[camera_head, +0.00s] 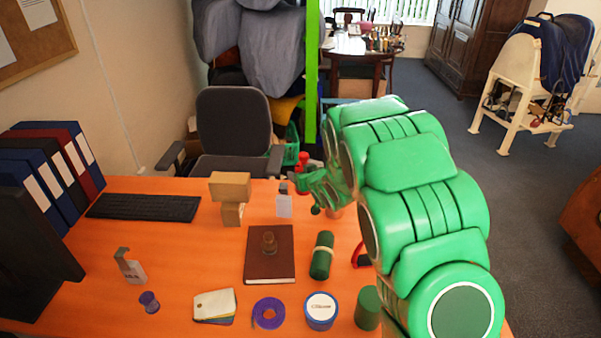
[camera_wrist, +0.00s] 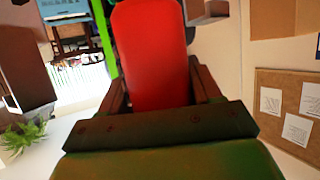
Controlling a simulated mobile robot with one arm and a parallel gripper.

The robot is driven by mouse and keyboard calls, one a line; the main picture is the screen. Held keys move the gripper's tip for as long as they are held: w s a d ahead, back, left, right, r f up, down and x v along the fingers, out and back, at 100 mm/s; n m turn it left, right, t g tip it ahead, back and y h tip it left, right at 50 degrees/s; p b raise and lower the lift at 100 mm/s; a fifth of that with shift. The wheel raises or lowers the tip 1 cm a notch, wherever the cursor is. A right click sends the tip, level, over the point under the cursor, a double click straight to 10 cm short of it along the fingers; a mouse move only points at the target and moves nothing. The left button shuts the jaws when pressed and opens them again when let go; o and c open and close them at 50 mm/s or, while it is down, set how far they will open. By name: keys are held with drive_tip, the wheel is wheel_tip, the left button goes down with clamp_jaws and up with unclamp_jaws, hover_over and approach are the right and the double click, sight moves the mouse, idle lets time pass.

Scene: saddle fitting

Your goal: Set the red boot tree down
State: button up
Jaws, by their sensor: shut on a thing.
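My gripper (camera_head: 301,178) is at the far edge of the orange desk (camera_head: 185,245), low over or just beyond it; its height above the desk is hard to tell. It is shut on the red boot tree (camera_wrist: 150,55), which fills the middle of the wrist view between the two dark fingers. In the head view only a small red part of the boot tree (camera_head: 303,159) shows at the gripper, and the rest is hidden.
A small clear bottle (camera_head: 284,204) stands close left of my gripper, beside a wooden block stand (camera_head: 231,195). A brown book (camera_head: 270,265), green roll (camera_head: 322,256), purple tape (camera_head: 268,313) and tin (camera_head: 321,310) lie nearer. The office chair (camera_head: 233,130) is behind the desk.

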sight(305, 160)
drive_tip(key=shift+s+d+r, duration=0.1)
drive_tip(key=shift+s+r, duration=0.1)
drive_tip(key=shift+s, duration=0.1)
drive_tip(key=r, duration=0.5)
drive_tip(key=shift+w+d+r, duration=0.15)
drive_tip(key=shift+w+d, duration=0.05)
drive_tip(key=shift+d, duration=0.2)
drive_tip(key=w+d+r+n+g+y, duration=0.1)
drive_tip(key=d+r+n+y, duration=0.15)
drive_tip(key=d, duration=1.05)
drive_tip(key=s+d+f+n+g+y, duration=0.25)
drive_tip(key=s+d, duration=0.55)
drive_tip(key=d, duration=0.5)
drive_tip(key=shift+a+f, duration=0.1)
drive_tip(key=shift+f, duration=8.95)
drive_tip(key=shift+f+t+h, duration=0.15)
drive_tip(key=shift+t+h, duration=0.1)
drive_tip(key=shift+h, duration=0.05)
